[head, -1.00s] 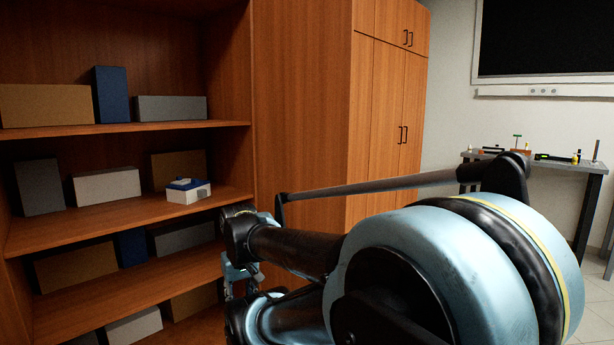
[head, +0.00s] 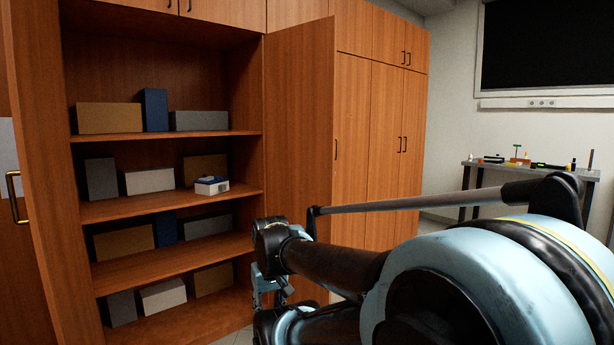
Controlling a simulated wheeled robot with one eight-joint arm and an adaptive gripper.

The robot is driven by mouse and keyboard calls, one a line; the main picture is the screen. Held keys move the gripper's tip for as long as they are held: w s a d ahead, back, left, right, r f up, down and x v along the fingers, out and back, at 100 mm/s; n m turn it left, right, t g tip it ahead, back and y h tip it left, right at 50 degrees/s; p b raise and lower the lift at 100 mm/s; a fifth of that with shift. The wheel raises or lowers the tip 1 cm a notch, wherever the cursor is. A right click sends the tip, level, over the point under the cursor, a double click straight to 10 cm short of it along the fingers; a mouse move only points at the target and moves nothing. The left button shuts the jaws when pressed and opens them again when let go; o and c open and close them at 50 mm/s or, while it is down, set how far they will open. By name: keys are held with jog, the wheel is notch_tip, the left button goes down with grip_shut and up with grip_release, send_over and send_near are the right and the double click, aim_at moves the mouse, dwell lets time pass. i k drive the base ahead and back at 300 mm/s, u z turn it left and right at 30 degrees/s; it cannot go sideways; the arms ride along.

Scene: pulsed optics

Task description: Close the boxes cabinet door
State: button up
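The boxes cabinet (head: 165,215) is a brown wooden cabinet at the left, open at the front, with boxes on its shelves. Its right door (head: 300,110) stands swung open, with a dark handle (head: 336,149) on its far edge. My gripper (head: 264,290) shows only partly, low in front of the cabinet's right side, behind my own arm. Its fingers are too small and hidden to tell open from shut. I see no contact with either door.
Several boxes in brown, grey, white and blue stand on the shelves, and a small white-and-blue box (head: 211,186) sits near a shelf's right end. Closed cabinets (head: 385,130) stand to the right. A side table (head: 535,170) with small items stands at the far right wall.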

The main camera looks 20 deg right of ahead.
aim_at(301, 60)
jog(key=z, duration=0.05)
jog(key=k, duration=0.15)
jog(key=z, duration=1.75)
jog(key=i, duration=3.8)
jog(key=u, duration=1.3)
